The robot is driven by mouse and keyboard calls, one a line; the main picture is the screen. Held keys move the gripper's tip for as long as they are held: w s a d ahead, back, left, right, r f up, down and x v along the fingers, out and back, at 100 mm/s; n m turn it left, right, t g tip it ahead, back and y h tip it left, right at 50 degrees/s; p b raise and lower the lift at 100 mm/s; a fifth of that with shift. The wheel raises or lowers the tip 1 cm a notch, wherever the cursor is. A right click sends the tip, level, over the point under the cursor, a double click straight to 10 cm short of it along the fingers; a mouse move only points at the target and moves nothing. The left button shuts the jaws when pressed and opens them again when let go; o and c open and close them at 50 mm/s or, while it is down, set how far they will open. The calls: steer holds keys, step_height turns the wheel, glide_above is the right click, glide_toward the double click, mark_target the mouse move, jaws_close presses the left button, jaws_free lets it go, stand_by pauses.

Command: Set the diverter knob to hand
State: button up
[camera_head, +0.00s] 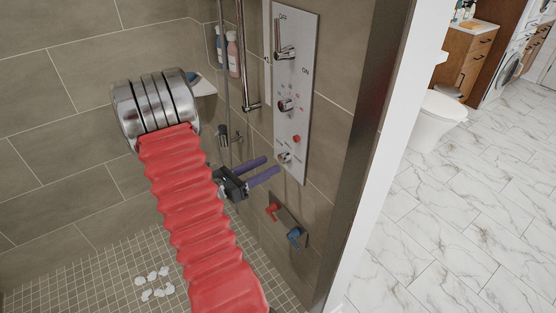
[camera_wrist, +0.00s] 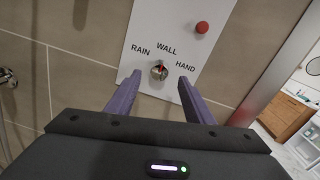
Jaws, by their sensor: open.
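The diverter knob (camera_wrist: 159,70) is a small metal knob with a red mark, low on the white shower panel (camera_wrist: 207,50). RAIN is printed at its upper left, WALL above it and HAND at its right. The red mark appears to point up, roughly at WALL; its exact angle is hard to tell. My gripper (camera_wrist: 159,77) is open, its two purple fingers on either side of the knob in the picture, with no clear contact. In the head view, my gripper (camera_head: 272,164) is close to the panel's bottom, by the knob (camera_head: 284,157).
Above the knob are a red button (camera_wrist: 202,27), a larger dial (camera_head: 287,105) and an ON/OFF lever (camera_head: 285,52). Red and blue valve handles (camera_head: 285,224) sit on the wall below. A shower rail (camera_head: 246,60) is left of the panel, and a metal post (camera_head: 370,130) is right.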

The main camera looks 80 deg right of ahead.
mark_target(280, 159)
steer(key=shift+x, duration=2.65)
steer(key=shift+c, duration=0.5)
steer(key=c, duration=0.9)
steer(key=shift+d, duration=0.1)
steer(key=shift+c, duration=0.2)
